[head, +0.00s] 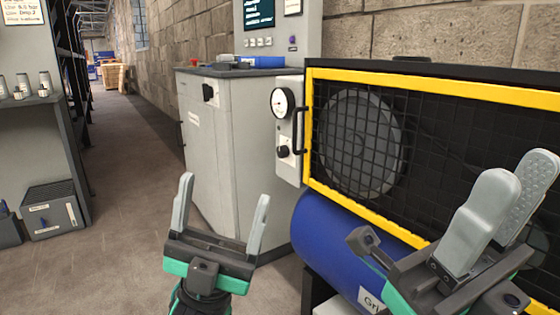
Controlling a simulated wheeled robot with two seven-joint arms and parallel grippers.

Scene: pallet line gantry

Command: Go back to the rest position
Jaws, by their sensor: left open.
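My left gripper (225,189) is in the lower middle of the head view, pointing up. Its two grey fingers stand wide apart with nothing between them. It appears in front of the grey cabinet. My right gripper (518,165) is at the lower right, tilted up and to the right, in front of the yellow-framed mesh guard (430,90). Its fingers are seen at a slant. The dotted inner pad of the far finger shows, so they are apart, with no object seen between them.
A grey cabinet (215,125) with a gauge panel (290,125) stands beside the guard. A blue tank (335,250) lies below the guard, near my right gripper. A shelf (35,130) and grey box (52,210) are at left. The floor (120,190) between is clear.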

